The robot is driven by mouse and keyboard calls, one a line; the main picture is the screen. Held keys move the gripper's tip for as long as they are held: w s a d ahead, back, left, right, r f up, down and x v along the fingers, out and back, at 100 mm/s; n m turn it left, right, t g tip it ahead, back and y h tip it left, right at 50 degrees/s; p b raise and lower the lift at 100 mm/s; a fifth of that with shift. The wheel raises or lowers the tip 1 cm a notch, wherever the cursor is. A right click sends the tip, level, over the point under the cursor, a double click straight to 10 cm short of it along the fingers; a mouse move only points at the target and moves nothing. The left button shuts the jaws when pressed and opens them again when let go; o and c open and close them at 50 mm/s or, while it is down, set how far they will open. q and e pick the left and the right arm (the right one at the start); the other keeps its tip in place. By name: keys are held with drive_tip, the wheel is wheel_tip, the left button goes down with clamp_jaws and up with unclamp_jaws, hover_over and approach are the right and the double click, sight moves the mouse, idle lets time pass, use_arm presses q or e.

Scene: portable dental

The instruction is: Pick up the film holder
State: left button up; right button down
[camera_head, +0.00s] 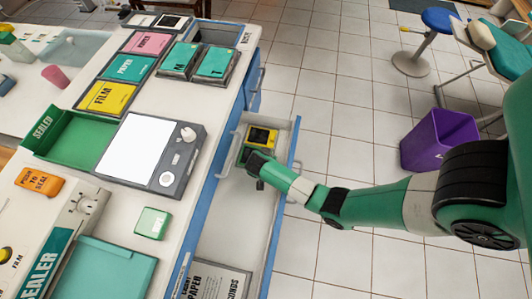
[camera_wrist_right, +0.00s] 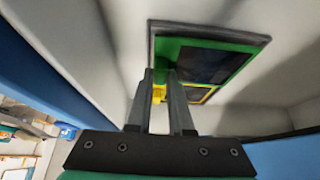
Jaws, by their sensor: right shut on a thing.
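The film holder (camera_head: 262,136) is a small frame in yellow and green with dark windows. It is in the open drawer, near the drawer's far end. My right gripper (camera_head: 250,152) reaches down into the drawer and is shut on the film holder's near edge. In the right wrist view the two fingers (camera_wrist_right: 163,78) close on the edge of the green frame with dark panels (camera_wrist_right: 205,62), and a yellow part shows beside them. I cannot tell whether the holder touches the drawer floor. My left gripper is not in view.
The open drawer (camera_head: 229,226) has raised walls around my gripper, with a printed sheet (camera_head: 212,283) at its near end. The counter to the left carries a scale (camera_head: 148,149), a green tray (camera_head: 70,138) and labelled mats. A purple bin (camera_head: 437,139) stands on the tiled floor.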

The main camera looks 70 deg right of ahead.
drive_tip(key=r+p, duration=0.1)
drive_tip(key=r, duration=0.1)
drive_tip(key=s+r+p, duration=0.1)
drive_tip(key=r+p, duration=0.1)
drive_tip(key=shift+a+r+p, duration=0.2)
drive_tip(key=shift+r+p, duration=0.1)
drive_tip(key=s+a+r+p, duration=0.4)
drive_tip(key=s+r+p, duration=0.3)
drive_tip(key=s, duration=0.5)
drive_tip(key=shift+a+p, duration=0.15)
drive_tip(key=shift+p, duration=0.4)
